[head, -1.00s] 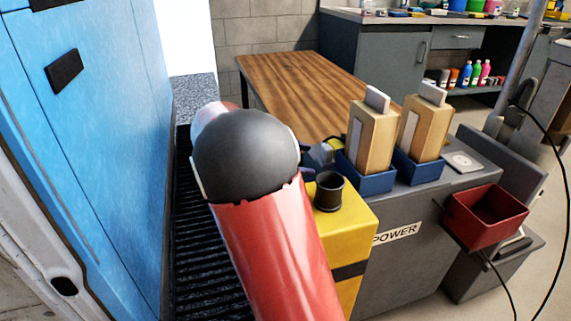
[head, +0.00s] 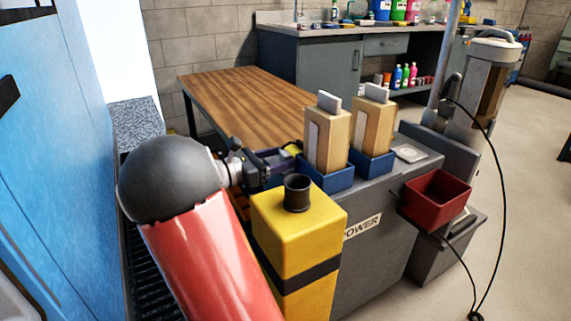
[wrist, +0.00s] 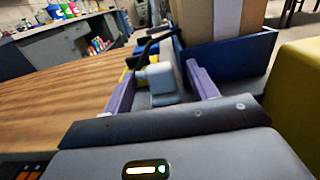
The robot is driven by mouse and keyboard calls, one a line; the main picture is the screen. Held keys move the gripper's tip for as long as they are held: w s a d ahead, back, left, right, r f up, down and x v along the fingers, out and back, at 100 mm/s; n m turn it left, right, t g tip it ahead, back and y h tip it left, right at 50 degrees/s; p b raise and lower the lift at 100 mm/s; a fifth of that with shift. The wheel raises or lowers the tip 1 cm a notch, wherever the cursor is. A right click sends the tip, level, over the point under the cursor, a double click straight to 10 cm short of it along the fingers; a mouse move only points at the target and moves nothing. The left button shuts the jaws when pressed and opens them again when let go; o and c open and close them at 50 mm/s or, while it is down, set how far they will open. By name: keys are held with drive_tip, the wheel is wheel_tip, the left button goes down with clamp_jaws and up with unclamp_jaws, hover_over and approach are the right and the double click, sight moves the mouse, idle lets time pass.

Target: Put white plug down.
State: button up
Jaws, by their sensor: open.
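The white plug (wrist: 160,76) shows in the wrist view as a pale block between my two purple fingers, with a dark cable arching above it. Gaps show between the plug and the fingers. It appears to be on the grey cabinet top beside a blue bin, though its underside is hidden. My gripper (wrist: 161,80) is open around it. In the head view my gripper (head: 280,162) is left of the blue bins, low by the cabinet's back edge. I cannot make out the plug there.
Two blue bins (head: 333,181) holding tall tan boxes stand on the grey cabinet (head: 372,262). A yellow block (head: 280,227) with a black collar stands close in front of my gripper. A wooden table (head: 240,98) lies behind. A red bin (head: 436,200) hangs at right.

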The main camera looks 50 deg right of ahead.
drive_tip(key=shift+d, duration=0.15)
drive_tip(key=shift+c, duration=0.2)
drive_tip(key=c, duration=1.1)
drive_tip(key=shift+r, duration=0.1)
